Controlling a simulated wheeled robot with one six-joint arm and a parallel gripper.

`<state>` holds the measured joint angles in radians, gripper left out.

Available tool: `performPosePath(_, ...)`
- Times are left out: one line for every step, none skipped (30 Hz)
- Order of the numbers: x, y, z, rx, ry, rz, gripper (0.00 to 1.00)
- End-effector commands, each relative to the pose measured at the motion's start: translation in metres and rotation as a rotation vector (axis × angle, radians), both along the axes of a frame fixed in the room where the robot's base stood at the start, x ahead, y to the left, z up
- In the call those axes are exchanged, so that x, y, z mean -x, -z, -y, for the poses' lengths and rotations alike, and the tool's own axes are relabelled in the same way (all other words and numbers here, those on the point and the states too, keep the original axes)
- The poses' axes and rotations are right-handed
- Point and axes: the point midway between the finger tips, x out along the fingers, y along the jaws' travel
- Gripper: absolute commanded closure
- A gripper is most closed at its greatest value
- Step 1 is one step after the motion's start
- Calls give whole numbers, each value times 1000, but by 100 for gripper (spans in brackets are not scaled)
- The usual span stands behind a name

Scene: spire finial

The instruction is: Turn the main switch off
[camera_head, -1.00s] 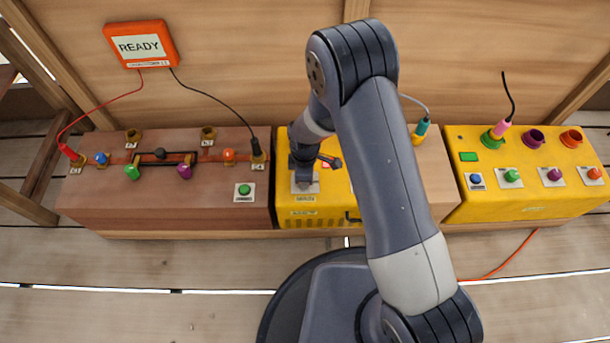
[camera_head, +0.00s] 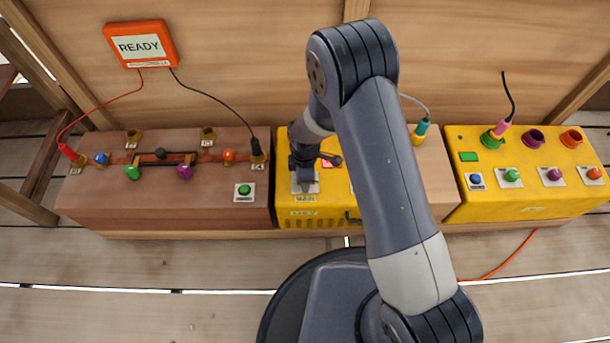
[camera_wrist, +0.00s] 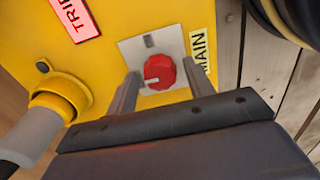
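The main switch is a round red knob (camera_wrist: 159,71) with a white pointer line, on a pale square plate (camera_wrist: 137,53) on the yellow box. The yellow MAIN label (camera_wrist: 202,50) is beside the plate. The pointer line lies toward the left finger. In the head view my gripper (camera_head: 304,182) points down over the plate and hides the knob; the MAIN label (camera_head: 305,198) shows just below.
A pink TRIP label (camera_wrist: 74,17) and a yellow socket with a grey plug (camera_wrist: 60,102) are near the switch. A brown panel (camera_head: 160,217) stands left, with an orange READY display (camera_head: 141,45) above. A yellow panel (camera_head: 520,203) with several knobs stands right.

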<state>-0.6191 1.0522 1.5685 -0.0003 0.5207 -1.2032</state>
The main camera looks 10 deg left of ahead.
Motion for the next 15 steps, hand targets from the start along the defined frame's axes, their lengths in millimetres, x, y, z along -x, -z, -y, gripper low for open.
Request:
performPosePath(0,0,0,0,0,0,46)
performPosePath(0,0,0,0,0,0,45)
performPosePath(0,0,0,0,0,0,45)
performPosePath(0,0,0,0,0,0,45)
performPosePath(0,0,0,0,1,0,45)
performPosePath(0,0,0,0,1,0,45)
performPosePath(0,0,0,0,1,0,45)
performPosePath(0,0,0,0,1,0,45)
performPosePath(0,-2,0,0,1,0,45)
performPosePath(0,-4,0,0,1,1,45)
performPosePath(0,-7,0,-1,1,1,45)
performPosePath(0,-12,0,-1,1,2,45)
performPosePath(-1,-16,0,-1,1,2,45)
performPosePath(-1,-22,0,-1,1,2,45)
performPosePath(-1,-30,0,-1,1,2,45)
